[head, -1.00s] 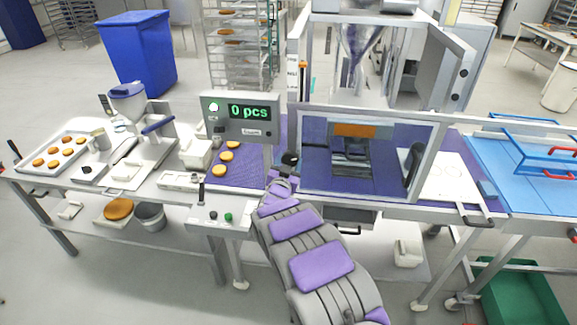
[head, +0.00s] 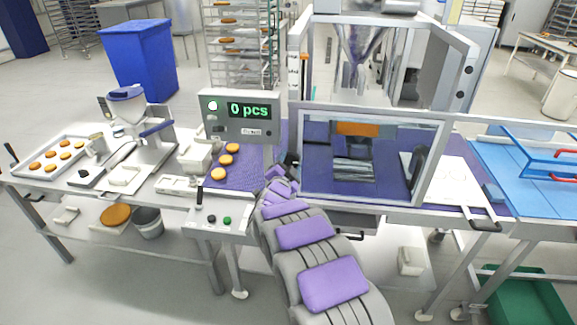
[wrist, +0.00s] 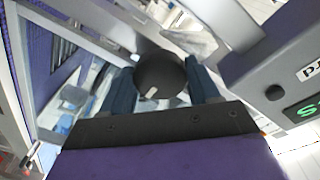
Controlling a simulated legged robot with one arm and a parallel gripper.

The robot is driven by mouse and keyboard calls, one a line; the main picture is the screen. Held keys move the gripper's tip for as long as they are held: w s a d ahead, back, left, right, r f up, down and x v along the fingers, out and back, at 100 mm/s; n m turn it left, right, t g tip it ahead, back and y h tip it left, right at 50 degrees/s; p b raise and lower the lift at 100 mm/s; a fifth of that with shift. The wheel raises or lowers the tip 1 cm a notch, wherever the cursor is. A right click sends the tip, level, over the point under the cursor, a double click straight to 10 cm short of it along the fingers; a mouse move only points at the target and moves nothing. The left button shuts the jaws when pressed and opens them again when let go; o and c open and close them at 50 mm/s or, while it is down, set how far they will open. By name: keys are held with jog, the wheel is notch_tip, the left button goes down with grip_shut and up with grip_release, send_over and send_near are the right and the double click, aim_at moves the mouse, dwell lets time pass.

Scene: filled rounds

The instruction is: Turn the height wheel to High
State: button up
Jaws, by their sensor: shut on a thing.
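In the head view my gripper (head: 288,166) is small and dark at the left post of the machine frame, and the wheel cannot be made out clearly there. An upright scale (head: 304,72) with an orange part stands above on the post. Its markings, including High, are too small to read.
A grey display (head: 240,117) reading "0 pcs" stands close left of my gripper. The clear guard door (head: 395,160) is close on the right. Buns (head: 225,160) lie on the purple belt (head: 245,172). A small button panel (head: 215,221) sits in front, left of my arm.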

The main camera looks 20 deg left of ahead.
jog(key=shift+f, duration=0.2)
jog(key=o, duration=1.1)
jog(key=shift+w, duration=0.15)
jog(key=shift+c, duration=0.2)
jog(key=shift+r, duration=0.1)
jog(key=shift+s, duration=0.6)
jog(key=s+d+p, duration=0.1)
jog(key=s+d, duration=0.1)
jog(key=s, duration=1.4)
jog(key=shift+d, duration=0.15)
